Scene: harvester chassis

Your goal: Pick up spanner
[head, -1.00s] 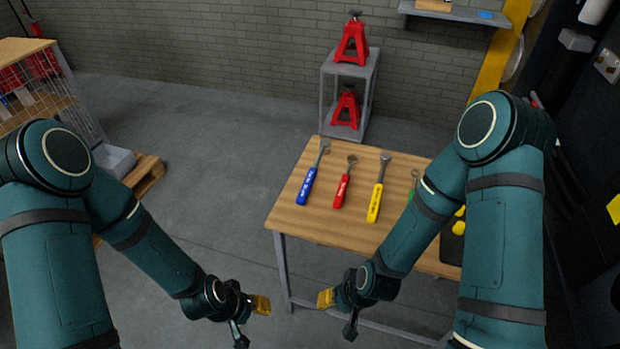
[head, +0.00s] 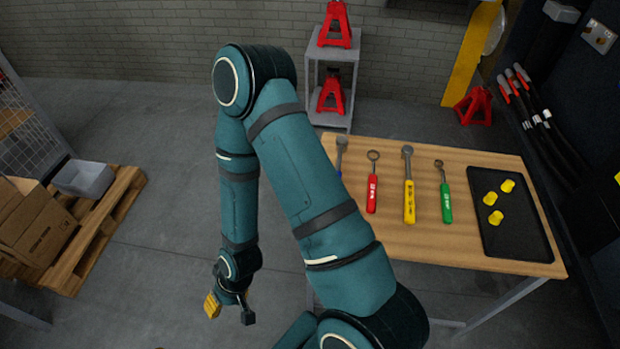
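Several hand tools with coloured handles lie side by side on the wooden table. They are a blue-handled tool (head: 341,150), mostly hidden behind my arm, a red-handled tool (head: 372,190), a yellow-handled tool (head: 409,195) and a green-handled tool (head: 446,200). The red and green ones have ring heads. I cannot tell which one the task calls the spanner. My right gripper (head: 230,309) hangs low, left of the table and well apart from the tools. It looks open and empty. My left gripper is not clearly in view.
The table (head: 470,258) has a black tray (head: 515,245) with yellow pieces at its right. A grey shelf (head: 333,118) with red jack stands is behind it. A pallet (head: 110,225) with a grey bin (head: 88,179) and carton (head: 35,225) is left. Floor between is clear.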

